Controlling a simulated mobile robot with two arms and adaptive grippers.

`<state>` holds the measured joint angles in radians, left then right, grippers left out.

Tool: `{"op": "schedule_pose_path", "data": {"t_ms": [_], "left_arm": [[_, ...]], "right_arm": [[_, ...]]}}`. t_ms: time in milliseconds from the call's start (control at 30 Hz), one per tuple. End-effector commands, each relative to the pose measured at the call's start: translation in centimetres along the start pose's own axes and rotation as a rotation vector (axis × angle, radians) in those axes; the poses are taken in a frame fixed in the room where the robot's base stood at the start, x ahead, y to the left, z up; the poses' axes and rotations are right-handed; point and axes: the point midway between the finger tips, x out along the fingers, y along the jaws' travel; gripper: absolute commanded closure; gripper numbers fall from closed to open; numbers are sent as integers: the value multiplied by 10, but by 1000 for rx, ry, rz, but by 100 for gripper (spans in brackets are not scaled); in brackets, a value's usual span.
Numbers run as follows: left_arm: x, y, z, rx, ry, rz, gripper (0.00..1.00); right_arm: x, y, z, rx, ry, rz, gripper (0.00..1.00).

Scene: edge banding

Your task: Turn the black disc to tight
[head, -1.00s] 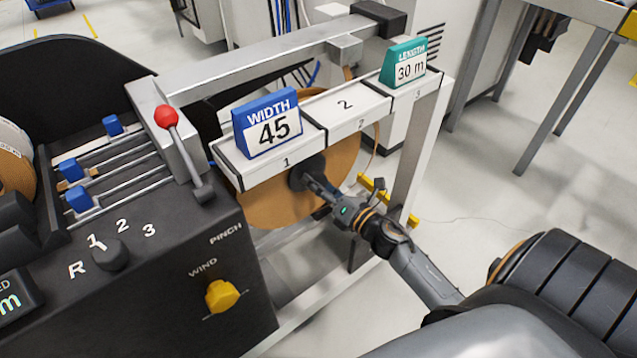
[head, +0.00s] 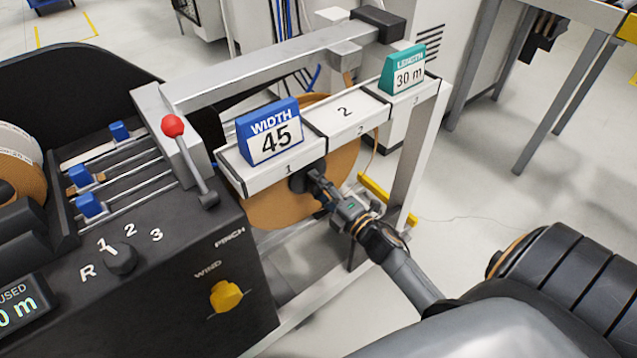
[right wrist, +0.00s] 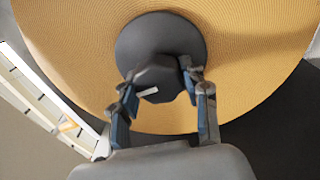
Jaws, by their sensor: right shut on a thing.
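The black disc (head: 299,181) sits at the centre of the brown edge-band coil (head: 275,207), below the shelf section marked 1. In the right wrist view the disc (right wrist: 160,32) is round and flat against the coil (right wrist: 75,50), with a dark faceted knob (right wrist: 156,77) at its middle that bears a short white mark. My right gripper (head: 314,184) reaches in from the lower right. In the right wrist view its two fingers (right wrist: 160,82) are shut on the knob, one on each side. The fingers partly hide the disc in the head view. My left gripper is not in view.
Above the disc runs a white shelf (head: 345,112) with a blue WIDTH 45 sign (head: 270,130) and a green LENGTH 30 m sign (head: 403,70). A black control panel (head: 180,262) with a red-knobbed lever (head: 173,126) stands left.

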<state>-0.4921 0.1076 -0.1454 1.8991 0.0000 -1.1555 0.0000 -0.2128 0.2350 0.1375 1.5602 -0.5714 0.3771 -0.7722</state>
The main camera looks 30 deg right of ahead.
Motion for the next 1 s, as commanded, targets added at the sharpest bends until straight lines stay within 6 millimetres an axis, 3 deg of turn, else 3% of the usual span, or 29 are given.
{"op": "schedule_pose_path", "data": {"t_ms": [33, 400, 900, 933, 1000], "left_arm": [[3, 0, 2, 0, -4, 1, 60], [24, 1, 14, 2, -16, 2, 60], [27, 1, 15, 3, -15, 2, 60], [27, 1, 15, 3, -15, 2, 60], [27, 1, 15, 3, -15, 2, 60]], "right_arm": [[4, 8, 0, 26, -1, 15, 86], [4, 8, 0, 166, -9, 24, 86], [4, 7, 0, 187, -11, 26, 86], [4, 7, 0, 187, -11, 26, 52], [4, 7, 0, 186, -11, 26, 38]]}}
